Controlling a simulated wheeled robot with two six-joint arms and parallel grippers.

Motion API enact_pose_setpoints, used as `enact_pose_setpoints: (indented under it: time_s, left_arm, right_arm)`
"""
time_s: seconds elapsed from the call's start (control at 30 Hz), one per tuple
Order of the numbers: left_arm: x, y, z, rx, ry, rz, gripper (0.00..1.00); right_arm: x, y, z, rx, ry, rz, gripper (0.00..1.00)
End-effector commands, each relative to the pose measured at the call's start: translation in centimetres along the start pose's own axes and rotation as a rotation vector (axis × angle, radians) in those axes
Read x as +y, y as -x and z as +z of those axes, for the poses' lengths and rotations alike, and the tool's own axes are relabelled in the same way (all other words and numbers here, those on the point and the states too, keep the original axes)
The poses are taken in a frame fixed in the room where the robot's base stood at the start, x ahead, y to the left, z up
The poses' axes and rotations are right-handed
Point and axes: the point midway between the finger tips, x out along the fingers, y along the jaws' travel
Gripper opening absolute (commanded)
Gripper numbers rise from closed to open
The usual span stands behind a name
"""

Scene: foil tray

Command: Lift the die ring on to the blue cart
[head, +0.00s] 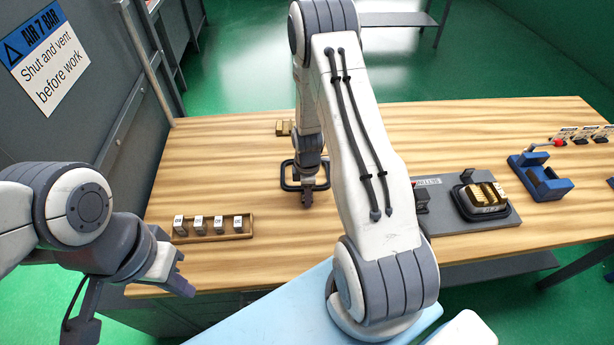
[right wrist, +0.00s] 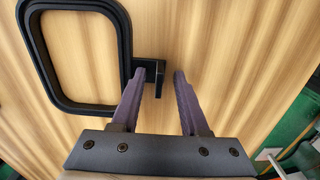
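The die ring (head: 285,176) is a black rounded-square frame lying flat on the wooden table. It fills the upper left of the right wrist view (right wrist: 126,50), where a short black tab (right wrist: 157,70) sticks out from its side. My right gripper (head: 308,200) is over the ring's right side. In the right wrist view its fingers (right wrist: 162,75) are open with the tab between them, apparently not squeezed. My left gripper (head: 184,272) is open and empty at the table's front left. A light blue flat surface (head: 265,318), apparently the cart top, lies in front, partly hidden by my right arm.
A wooden rack (head: 213,237) with several small labelled blocks stands at left. A grey plate (head: 470,244) with a black ring-shaped die (head: 486,202) is at right, beside a blue clamp-like device (head: 541,182). A small wooden block (head: 284,128) lies behind the ring.

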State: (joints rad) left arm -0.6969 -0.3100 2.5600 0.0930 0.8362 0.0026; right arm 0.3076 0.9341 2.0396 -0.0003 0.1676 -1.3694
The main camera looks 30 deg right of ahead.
Motion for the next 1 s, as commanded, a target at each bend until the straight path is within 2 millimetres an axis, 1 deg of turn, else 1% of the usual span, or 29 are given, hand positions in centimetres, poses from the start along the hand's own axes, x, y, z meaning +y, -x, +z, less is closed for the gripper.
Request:
enact_pose_setpoints:
  time_s: [0.03, 0.07, 0.1, 1.0]
  left_arm:
    - [0.0, -0.01, 0.0, 0.0, 0.0, 0.0, 0.0]
    - [0.0, -0.01, 0.0, 0.0, 0.0, 0.0, 0.0]
    - [0.0, -0.01, 0.0, 0.0, 0.0, 0.0, 0.0]
    - [0.0, 0.0, 0.0, 0.0, 0.0, 0.0, 0.0]
  right_arm:
    - [0.0, 0.01, 0.0, 0.0, 0.0, 0.0, 0.26]
    - [0.0, 0.01, 0.0, 0.0, 0.0, 0.0, 0.14]
    - [0.0, 0.02, 0.0, 0.0, 0.0, 0.0, 0.0]
    - [-0.02, 0.05, 0.01, 0.0, 0.0, -0.001, 0.0]
